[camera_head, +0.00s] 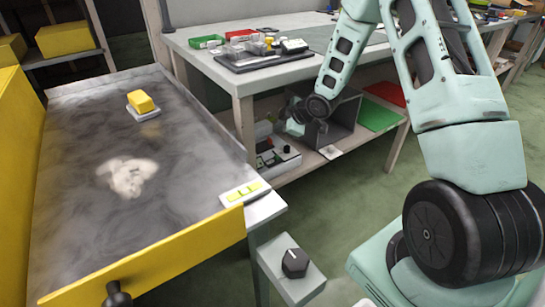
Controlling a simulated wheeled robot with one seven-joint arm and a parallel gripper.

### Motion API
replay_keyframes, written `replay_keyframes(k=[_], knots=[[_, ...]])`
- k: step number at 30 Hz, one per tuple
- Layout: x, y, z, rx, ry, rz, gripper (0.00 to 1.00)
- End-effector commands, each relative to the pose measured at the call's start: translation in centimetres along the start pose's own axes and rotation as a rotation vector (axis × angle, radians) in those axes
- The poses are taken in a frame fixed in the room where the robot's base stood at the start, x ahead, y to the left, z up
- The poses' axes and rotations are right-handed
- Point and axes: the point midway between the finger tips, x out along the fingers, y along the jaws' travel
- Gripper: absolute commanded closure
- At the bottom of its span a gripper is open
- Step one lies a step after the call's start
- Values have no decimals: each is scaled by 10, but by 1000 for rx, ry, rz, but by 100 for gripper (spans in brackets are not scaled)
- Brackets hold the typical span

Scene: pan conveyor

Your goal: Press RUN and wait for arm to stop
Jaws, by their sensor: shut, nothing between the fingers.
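No RUN label is readable. A grey box with a dark hexagonal knob (294,263) stands at the front, right of the pan's corner. A small white plate with yellow pieces (243,193) lies on the pan's right corner. My gripper (291,128) is shut and empty, small in the picture, in front of the workbench's lower shelf. It is above and right of the plate and well apart from the hexagonal knob. A small box with dark and red parts (280,155) sits just below my gripper; I cannot tell whether they touch.
The wide grey pan (75,215) has yellow walls and a black knob (117,295) at its front. A yellow block (142,102) sits on a white base in it, near a pale patch (128,177). A workbench (205,60) with trays stands behind; green floor lies between.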

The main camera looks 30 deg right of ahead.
Motion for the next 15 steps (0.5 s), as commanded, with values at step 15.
replay_keyframes(k=[15], knots=[[9, -6, 6, 1, -1, 0, 100]])
